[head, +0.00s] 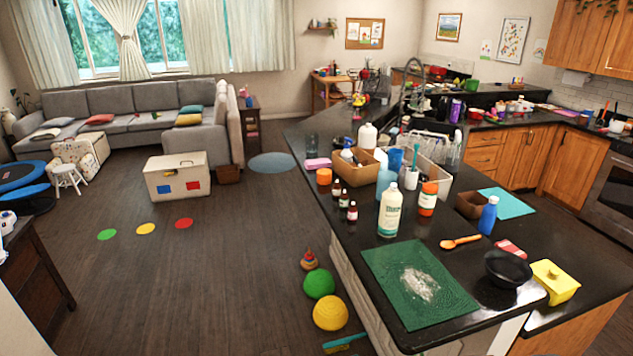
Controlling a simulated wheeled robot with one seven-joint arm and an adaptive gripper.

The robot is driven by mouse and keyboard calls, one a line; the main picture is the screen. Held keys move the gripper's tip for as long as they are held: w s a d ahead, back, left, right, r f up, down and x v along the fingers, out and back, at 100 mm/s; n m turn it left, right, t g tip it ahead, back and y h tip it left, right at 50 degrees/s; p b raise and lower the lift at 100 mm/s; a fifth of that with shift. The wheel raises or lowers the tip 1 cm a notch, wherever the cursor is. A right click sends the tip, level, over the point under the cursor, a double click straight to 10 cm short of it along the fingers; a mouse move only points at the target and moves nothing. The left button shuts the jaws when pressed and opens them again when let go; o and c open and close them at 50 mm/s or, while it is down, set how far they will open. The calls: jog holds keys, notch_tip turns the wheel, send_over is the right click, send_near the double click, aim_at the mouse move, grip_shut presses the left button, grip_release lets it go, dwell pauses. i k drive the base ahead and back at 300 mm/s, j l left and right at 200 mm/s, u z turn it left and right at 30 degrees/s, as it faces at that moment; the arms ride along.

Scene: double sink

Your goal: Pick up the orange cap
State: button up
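An orange cap (323,176), a short round piece, stands on the black counter (345,235) near its left edge in the head view. It sits just in front of a pink item and to the left of a brown box (354,161). Several small dark bottles with white labels stand to its right and nearer. An orange bottle with a white label (427,199) stands farther right. My gripper does not show in this view.
A white bottle (390,209), a blue bottle (488,215), an orange spoon (460,242), a green mat (418,283), a black bowl (507,268) and a yellow box (554,281) occupy the counter. Two balls (329,313) lie on the floor beside it. Floor to the left is mostly clear.

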aim_at(323, 175)
jog(key=i+j+z, duration=0.2)
jog(key=j, duration=0.65)
jog(key=j+z, duration=0.25)
jog(key=j, duration=0.6)
jog(key=i+j+z, duration=0.15)
jog(key=i+j, duration=0.2)
jog(key=i+j+z, duration=0.1)
jog(key=i+j, duration=0.2)
jog(key=i+j+z, duration=0.15)
jog(key=i+j, duration=0.15)
jog(key=j, duration=0.2)
jog(key=i+j+z, duration=0.1)
jog(key=i+j, duration=0.15)
jog(key=j, duration=0.2)
jog(key=i+j+z, duration=0.2)
jog(key=i, duration=0.85)
jog(key=l, duration=0.1)
